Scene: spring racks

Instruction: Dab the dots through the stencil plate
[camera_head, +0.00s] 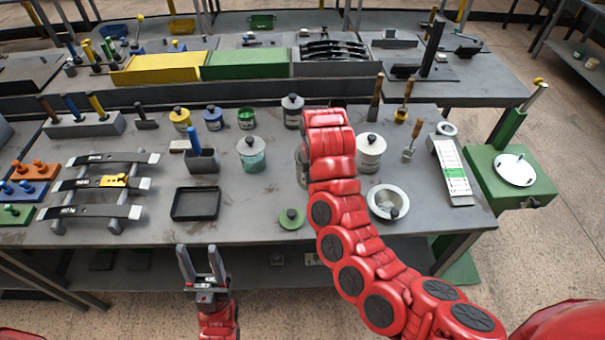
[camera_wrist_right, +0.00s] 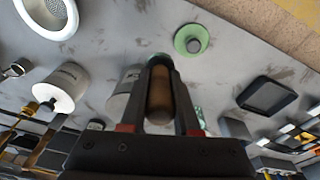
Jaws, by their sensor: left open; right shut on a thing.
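A small yellow stencil plate (camera_head: 114,181) lies on the middle dark leaf spring (camera_head: 80,184) of a rack at the left of the bench. My left gripper (camera_head: 198,250) is open and empty in front of the bench's near edge, below the black tray. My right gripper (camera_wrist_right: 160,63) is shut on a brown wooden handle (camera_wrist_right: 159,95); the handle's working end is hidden. In the head view my red right arm covers this gripper. A grey jar (camera_wrist_right: 124,97) lies just behind the fingers in the right wrist view, and I cannot tell whether the held tool is inside it.
A green lid (camera_head: 291,218) and a black tray (camera_head: 195,204) lie on the front of the bench (camera_head: 250,225). A white bowl (camera_head: 388,203), pots and a jar of green stuff (camera_head: 252,160) stand nearby.

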